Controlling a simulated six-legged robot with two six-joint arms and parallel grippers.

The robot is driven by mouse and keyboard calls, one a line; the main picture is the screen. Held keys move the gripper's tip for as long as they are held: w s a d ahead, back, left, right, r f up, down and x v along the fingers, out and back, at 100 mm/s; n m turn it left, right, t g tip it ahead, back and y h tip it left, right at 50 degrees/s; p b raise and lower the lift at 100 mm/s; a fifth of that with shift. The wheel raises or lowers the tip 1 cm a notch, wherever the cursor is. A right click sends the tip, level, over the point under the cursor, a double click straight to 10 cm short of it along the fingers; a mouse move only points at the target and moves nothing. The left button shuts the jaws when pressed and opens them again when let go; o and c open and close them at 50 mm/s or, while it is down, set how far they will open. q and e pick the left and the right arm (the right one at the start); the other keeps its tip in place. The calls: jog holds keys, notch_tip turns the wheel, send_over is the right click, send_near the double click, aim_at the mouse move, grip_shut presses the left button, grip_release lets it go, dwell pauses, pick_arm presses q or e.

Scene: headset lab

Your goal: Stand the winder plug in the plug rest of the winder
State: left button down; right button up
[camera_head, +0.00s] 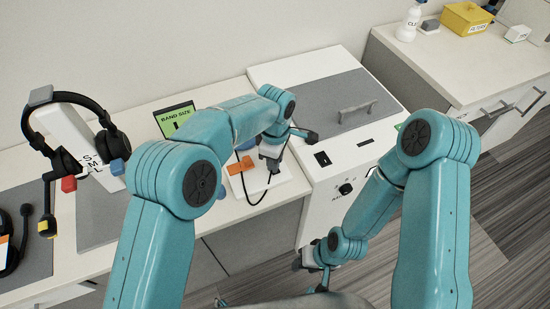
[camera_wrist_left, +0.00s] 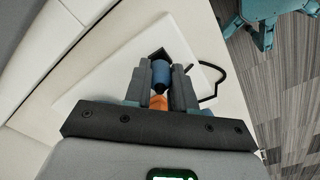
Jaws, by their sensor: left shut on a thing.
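The winder (camera_head: 275,188) is a white base on the counter, with an orange block (camera_head: 241,166) on it. It shows as a pale plate in the left wrist view (camera_wrist_left: 110,65). My left gripper (camera_head: 271,163) is over the winder, shut on the blue winder plug (camera_wrist_left: 160,73). The plug is between both fingers, and orange shows just below it in the wrist view. A black cord (camera_head: 272,190) loops down from the gripper. The plug rest cannot be made out. My right gripper (camera_head: 317,262) hangs low in front of the white cabinet; its jaws are too small to read.
A headset stand (camera_head: 75,140) with black headphones and a green-screened display (camera_head: 176,117) stand left of the winder. A white cabinet (camera_head: 333,157) with a grey lid and handle stands close on the right. A bottle and yellow box (camera_head: 465,19) are at the far right.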

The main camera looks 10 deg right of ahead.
pick_arm(q)
jog(key=shift+f+b, duration=0.45)
jog(key=shift+f, duration=0.25)
jog(key=c, duration=0.9)
grip_release()
jog(key=shift+o, duration=0.2)
notch_tip(320, 180, up, 16)
jog(key=p, duration=0.1)
jog(key=shift+r, duration=0.2)
